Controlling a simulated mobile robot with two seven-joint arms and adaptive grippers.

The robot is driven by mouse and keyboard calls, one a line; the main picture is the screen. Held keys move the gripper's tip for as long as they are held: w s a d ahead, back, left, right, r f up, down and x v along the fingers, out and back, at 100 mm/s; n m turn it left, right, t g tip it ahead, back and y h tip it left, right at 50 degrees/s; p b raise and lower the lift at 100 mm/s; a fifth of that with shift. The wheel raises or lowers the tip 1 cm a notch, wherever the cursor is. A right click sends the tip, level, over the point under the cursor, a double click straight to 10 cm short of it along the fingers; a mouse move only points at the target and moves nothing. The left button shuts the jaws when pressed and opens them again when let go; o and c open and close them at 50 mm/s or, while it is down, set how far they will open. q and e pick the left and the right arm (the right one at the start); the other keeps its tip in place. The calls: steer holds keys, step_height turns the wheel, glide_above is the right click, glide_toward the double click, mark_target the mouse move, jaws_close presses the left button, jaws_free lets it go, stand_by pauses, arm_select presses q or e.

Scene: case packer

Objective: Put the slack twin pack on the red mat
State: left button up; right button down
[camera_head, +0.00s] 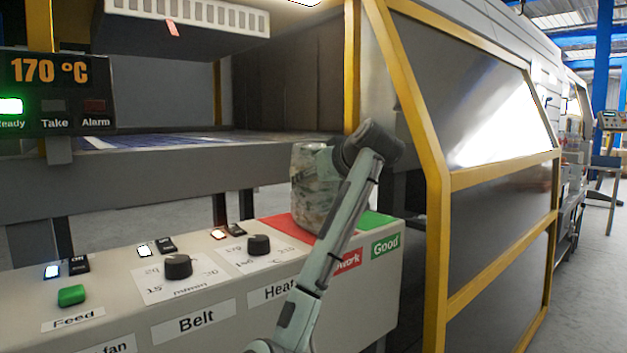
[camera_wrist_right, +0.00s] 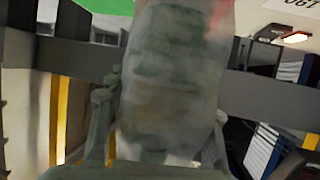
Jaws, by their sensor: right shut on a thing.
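The twin pack (camera_head: 312,190) is a cloudy, greenish-beige wrapped bundle, roughly upright over the red mat (camera_head: 273,222). Its lower end overlaps the mat in the head view; I cannot tell whether it touches. My right gripper (camera_wrist_right: 160,135) is shut on the pack, which fills the middle of the right wrist view (camera_wrist_right: 170,75) between its fingers. In the head view my right wrist reaches in at the pack's upper right, and my forearm hides part of the mat. My left gripper is not in view.
The mat lies on a control box (camera_head: 215,320) with knobs, switches and a green Feed button (camera_head: 71,295). A green mat (camera_head: 374,220) marked Good is right of the red one. A yellow-framed guard (camera_head: 437,200) stands close on the right; a conveyor (camera_head: 150,141) runs behind.

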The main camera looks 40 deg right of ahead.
steer(key=shift+f, duration=0.35)
steer(key=c, duration=0.6)
jaws_free()
steer(key=shift+f, duration=0.15)
steer(key=shift+s, duration=0.1)
steer(key=v, duration=1.2)
steer(key=shift+a, duration=0.1)
